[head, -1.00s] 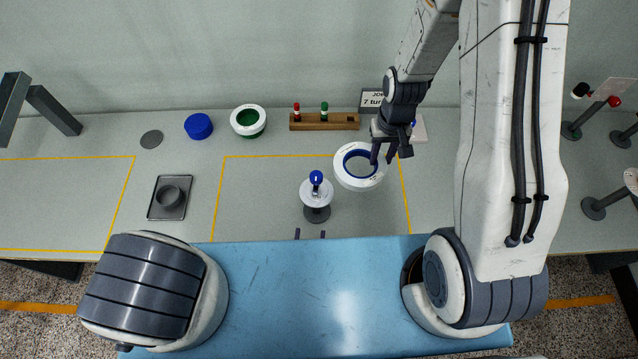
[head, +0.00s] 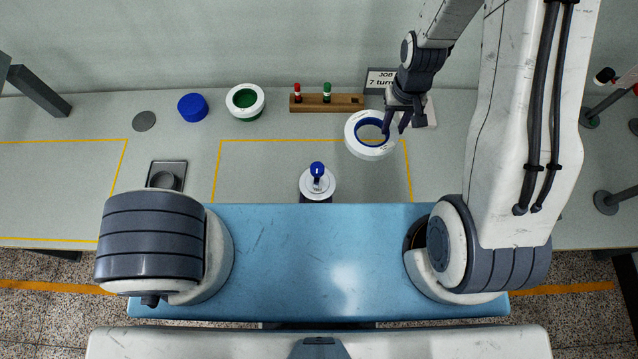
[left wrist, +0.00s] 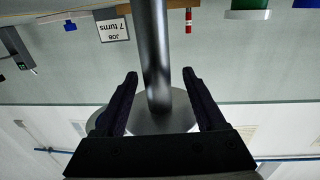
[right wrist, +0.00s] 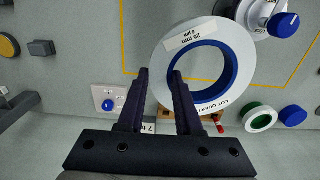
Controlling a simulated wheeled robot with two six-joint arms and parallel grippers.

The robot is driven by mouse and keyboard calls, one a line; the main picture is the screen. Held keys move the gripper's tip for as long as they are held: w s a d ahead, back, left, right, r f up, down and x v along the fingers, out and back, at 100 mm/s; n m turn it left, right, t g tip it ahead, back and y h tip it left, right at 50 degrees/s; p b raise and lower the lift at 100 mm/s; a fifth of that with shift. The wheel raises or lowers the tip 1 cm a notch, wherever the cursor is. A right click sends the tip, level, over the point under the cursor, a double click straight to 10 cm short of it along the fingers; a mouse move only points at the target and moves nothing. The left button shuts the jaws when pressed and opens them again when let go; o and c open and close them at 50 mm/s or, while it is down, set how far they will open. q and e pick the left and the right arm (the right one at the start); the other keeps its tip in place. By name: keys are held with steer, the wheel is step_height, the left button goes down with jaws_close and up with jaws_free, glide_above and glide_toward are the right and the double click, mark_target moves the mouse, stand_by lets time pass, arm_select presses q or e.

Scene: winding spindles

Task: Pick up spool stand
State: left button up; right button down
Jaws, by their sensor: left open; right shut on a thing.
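The spool stand, a grey post with a pale round top (head: 308,185) and blue knob (head: 317,169), stands front centre on the bench. Its lower part is hidden behind the blue surface in the head view. In the left wrist view its grey post (left wrist: 154,50) runs between the fingertips of my left gripper (left wrist: 160,78), which is open, with a gap each side.
A green-and-white ring (head: 258,103), a blue cap (head: 192,107) and a wooden peg block (head: 345,103) stand along the back. A job sign (head: 379,76) is behind my right gripper. A grey tray (head: 178,165) is at left. The bench between tray and stand is clear.

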arm_select(q)
steer(key=shift+w+d, duration=0.1)
steer(key=shift+c, duration=0.4)
jaws_close()
stand_by(1.0)
